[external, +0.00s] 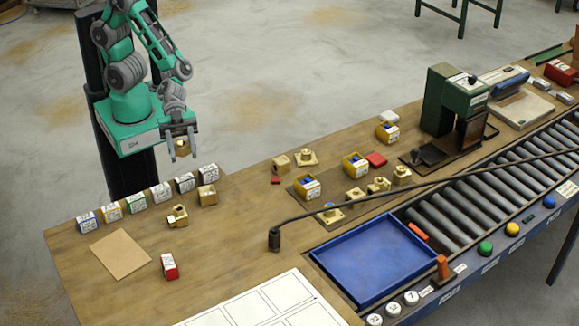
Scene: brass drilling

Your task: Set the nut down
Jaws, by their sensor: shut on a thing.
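My gripper (182,155) is shut on a brass nut (182,147) at the left of the external view. The nut shows between the two grey fingers, which point down. Gripper and nut appear to be above or just beyond the far edge of the wooden workbench (225,240); the exact height cannot be told. A brass block-like part (208,195) and a brass fitting (178,216) stand on the bench below and in front of the gripper.
A row of small labelled boxes (135,203) lines the bench's far left edge. A brown card (120,254) and a red-and-white box (169,266) lie nearer. More brass parts (356,195), a blue tray (372,262) and a roller conveyor (470,205) are to the right. Bare wood lies between these groups.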

